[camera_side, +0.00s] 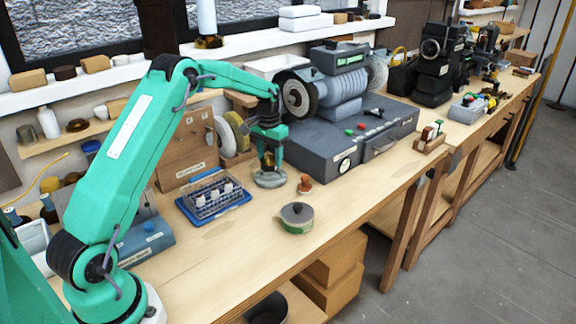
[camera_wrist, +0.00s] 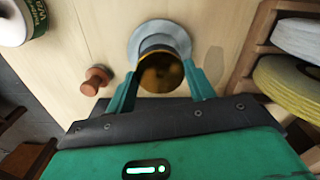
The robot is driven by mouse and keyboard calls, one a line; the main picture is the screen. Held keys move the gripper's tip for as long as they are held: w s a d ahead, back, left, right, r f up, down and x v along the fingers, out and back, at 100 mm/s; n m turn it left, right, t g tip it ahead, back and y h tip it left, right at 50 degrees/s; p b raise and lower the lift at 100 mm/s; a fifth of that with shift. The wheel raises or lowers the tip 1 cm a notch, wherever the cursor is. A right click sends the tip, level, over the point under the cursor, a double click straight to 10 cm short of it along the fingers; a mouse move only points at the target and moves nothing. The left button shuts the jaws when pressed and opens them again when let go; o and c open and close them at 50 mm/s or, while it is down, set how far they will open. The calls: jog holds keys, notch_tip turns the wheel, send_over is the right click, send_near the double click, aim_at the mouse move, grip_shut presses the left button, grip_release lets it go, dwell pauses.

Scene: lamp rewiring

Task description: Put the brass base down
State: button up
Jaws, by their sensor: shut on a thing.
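My gripper (camera_side: 268,158) points down over the bench, with its two green fingers on either side of the brass base (camera_side: 268,161). In the wrist view the brass base (camera_wrist: 161,72) is a short, shiny, dark gold cylinder between the fingers of my gripper (camera_wrist: 163,76), which is shut on it. A round grey disc (camera_side: 270,180) lies directly below it on the bench; it also shows in the wrist view (camera_wrist: 140,36), partly hidden behind the brass. I cannot tell whether the brass touches the disc.
A blue tray with a wire rack (camera_side: 213,198) is to the left. A grey machine (camera_side: 330,150) stands behind to the right. The bench front (camera_side: 235,260) is bare.

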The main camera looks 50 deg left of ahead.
aim_at(270, 160)
jog(key=shift+f, duration=1.95)
jog(key=o, duration=1)
jog(key=shift+f, duration=0.15)
jog(key=shift+c, duration=0.2)
notch_tip(270, 160, up, 12)
jog(key=shift+r, duration=0.15)
